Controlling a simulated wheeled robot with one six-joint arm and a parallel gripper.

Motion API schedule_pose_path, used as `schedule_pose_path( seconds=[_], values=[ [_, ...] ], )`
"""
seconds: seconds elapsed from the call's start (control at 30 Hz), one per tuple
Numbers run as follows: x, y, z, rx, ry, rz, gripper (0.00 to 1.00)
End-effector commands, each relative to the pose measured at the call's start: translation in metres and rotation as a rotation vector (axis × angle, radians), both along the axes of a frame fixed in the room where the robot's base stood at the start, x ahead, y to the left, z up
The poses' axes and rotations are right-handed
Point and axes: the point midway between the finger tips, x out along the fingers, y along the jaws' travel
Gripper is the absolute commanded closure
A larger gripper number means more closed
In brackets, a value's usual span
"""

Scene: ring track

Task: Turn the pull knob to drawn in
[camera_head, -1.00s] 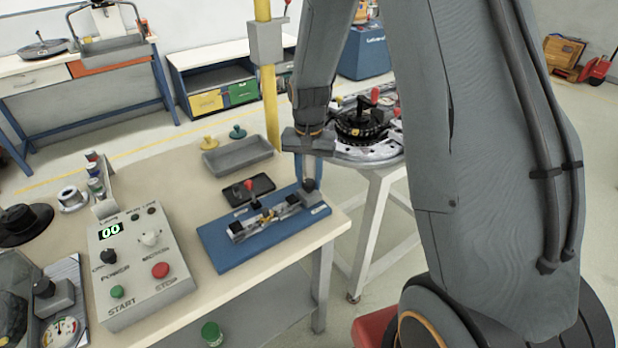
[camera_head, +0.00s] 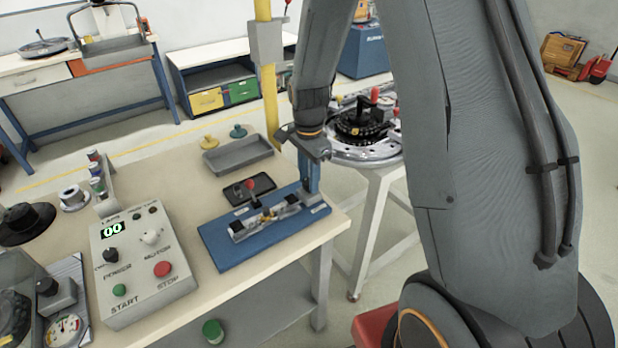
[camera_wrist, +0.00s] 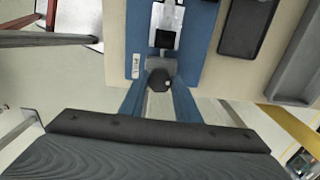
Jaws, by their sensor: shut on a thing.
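The pull knob (camera_wrist: 160,79) is a small dark faceted knob at the end of the clamp fixture on a blue base plate (camera_head: 232,255). My gripper (camera_wrist: 158,92) has its blue fingers on either side of the knob and is shut on it. In the head view my gripper (camera_head: 310,185) reaches down at the plate's right end, and its fingers hide most of the knob. A grey block and a metal slide with black blocks (camera_head: 265,217) lie in line with the knob. A small label sits beside it on the plate.
A black tray with a red-topped part (camera_head: 250,187) lies behind the plate, with a grey bin (camera_head: 238,155) beyond. A control box (camera_head: 140,265) stands to the left. The table edge is close to the knob; a round fixture stands on a stand beyond.

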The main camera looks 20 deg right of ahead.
Motion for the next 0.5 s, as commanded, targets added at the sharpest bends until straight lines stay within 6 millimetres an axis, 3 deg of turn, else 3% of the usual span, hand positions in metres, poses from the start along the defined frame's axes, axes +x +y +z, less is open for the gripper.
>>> schedule_pose_path(
  seconds=[0.5],
  values=[
    [0.0011,0.001,0.0014,0.001,-0.003,-0.047,0.93]
  ],
)
